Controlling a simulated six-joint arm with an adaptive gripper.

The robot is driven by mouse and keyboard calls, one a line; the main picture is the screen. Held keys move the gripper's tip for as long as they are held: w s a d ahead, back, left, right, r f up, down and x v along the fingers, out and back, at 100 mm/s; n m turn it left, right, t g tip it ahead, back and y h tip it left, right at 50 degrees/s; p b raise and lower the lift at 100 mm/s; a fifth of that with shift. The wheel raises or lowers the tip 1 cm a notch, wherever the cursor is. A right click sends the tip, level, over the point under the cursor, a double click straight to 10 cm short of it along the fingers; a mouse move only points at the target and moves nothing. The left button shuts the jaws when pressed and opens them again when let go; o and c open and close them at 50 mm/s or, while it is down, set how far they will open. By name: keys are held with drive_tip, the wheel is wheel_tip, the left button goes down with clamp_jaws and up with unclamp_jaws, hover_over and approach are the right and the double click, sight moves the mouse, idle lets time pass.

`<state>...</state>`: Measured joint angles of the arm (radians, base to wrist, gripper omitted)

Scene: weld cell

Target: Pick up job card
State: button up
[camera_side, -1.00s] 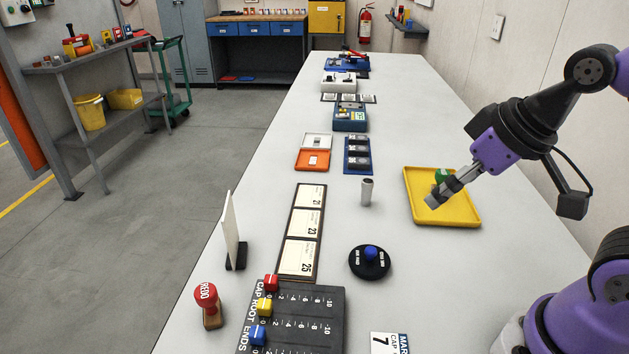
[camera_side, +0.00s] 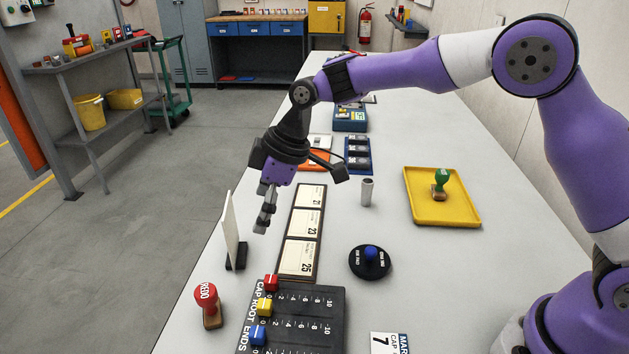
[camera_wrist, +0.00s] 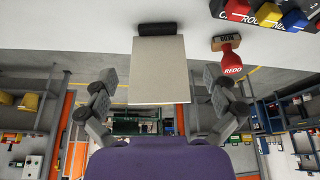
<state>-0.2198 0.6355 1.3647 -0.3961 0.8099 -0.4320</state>
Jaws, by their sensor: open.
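The job card (camera_side: 229,228) looks like a thin pale panel standing upright in a black holder (camera_side: 237,257) near the table's left edge. In the wrist view, the card's blank face (camera_wrist: 157,72) hangs centrally in the picture, with the black holder (camera_wrist: 163,29) at its top. My gripper (camera_side: 266,213) points downward just right of the card in the side view. Its two fingers (camera_wrist: 159,92) are apart, one to each side of the card in the wrist view. They do not appear to touch it, and nothing is held.
A red REDO stamp (camera_side: 207,304) stands close in front of the holder. A board of numbered cards (camera_side: 318,238) lies just right. Further right are a metal tube (camera_side: 366,192), a black disc with a blue knob (camera_side: 356,266), and a yellow tray (camera_side: 460,220) with a green-handled stamp (camera_side: 441,183).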

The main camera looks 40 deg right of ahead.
sight(242, 253)
drive_tip(key=x, duration=0.9)
drive_tip(key=shift+w+f, duration=0.2)
drive_tip(key=c, duration=1.2)
